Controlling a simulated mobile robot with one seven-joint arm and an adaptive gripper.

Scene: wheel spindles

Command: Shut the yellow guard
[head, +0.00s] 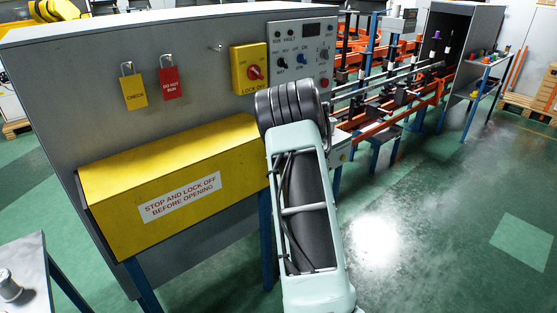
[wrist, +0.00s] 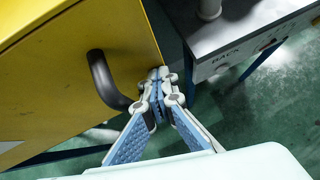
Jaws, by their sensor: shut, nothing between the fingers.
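The yellow guard (head: 110,215) is a long box-shaped cover on the front of the grey machine panel, with a white label reading "STOP AND LOCK OFF BEFORE OPENING". In the wrist view its yellow face (wrist: 60,75) fills the upper left and carries a black curved handle (wrist: 104,82). My gripper (wrist: 158,76) is shut and empty, its fingertips just right of the handle and near the guard's edge. I cannot tell whether the fingers touch the guard. In the head view my gripper is hidden, and how far the guard stands open is unclear.
A grey-topped table (wrist: 235,35) stands close right of my fingers in the wrist view. Yellow (head: 134,91) and red (head: 171,83) padlock tags hang above the guard. A yellow lock-off switch (head: 248,70) and control panel (head: 300,55) are beside them. Open green floor (head: 430,220) lies right.

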